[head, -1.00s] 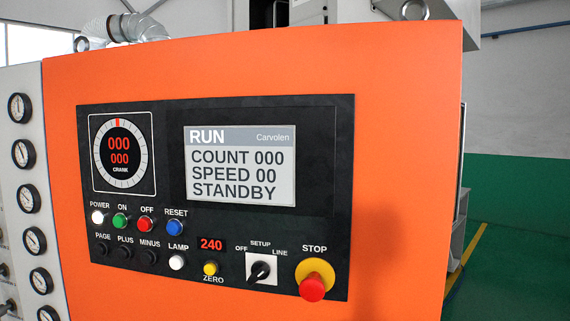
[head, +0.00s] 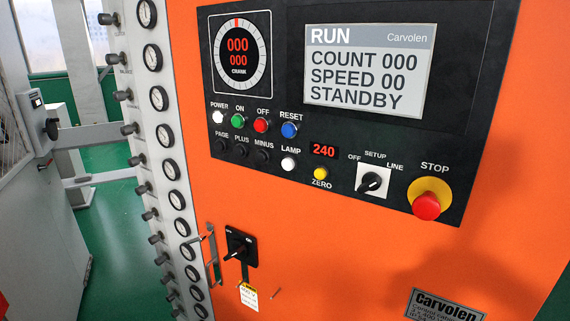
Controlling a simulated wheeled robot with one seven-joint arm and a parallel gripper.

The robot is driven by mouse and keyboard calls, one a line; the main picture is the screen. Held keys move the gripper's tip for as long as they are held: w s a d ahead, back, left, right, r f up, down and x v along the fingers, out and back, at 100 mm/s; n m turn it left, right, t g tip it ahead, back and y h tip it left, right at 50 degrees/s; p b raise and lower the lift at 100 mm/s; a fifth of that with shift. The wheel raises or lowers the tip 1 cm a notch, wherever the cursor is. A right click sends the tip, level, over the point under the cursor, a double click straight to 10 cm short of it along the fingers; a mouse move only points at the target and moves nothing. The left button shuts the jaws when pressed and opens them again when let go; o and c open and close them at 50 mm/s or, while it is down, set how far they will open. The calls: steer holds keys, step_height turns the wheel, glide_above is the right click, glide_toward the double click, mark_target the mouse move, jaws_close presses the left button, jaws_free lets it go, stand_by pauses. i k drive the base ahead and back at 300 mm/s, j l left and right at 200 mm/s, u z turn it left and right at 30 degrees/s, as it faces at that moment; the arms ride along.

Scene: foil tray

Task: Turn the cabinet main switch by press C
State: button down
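A black rotary switch (head: 240,248) with a lever handle sits low on the orange machine front, below the control panel. A white and yellow tag (head: 249,297) hangs under it. Another black rotary switch (head: 51,129) is on the side of a grey cabinet (head: 42,205) at the far left, under a small display. The frames do not show which switch belongs to press C; no letter C is readable. My gripper is not in view.
The control panel (head: 460,150) has a RUN / STANDBY screen, coloured buttons, a selector knob (head: 371,183) and a red stop button (head: 426,206). A metal handle (head: 211,258) stands out beside the lower switch. Gauges line a pale column (head: 137,75). Green floor shows between column and grey cabinet.

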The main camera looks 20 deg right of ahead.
mark_target(238, 248)
steer(key=i+j+u, duration=0.65)
steer(key=u, duration=0.15)
steer(key=i+j, duration=0.4)
steer(key=k+l, duration=0.25)
steer(key=k+u, duration=0.05)
steer(key=k, duration=0.05)
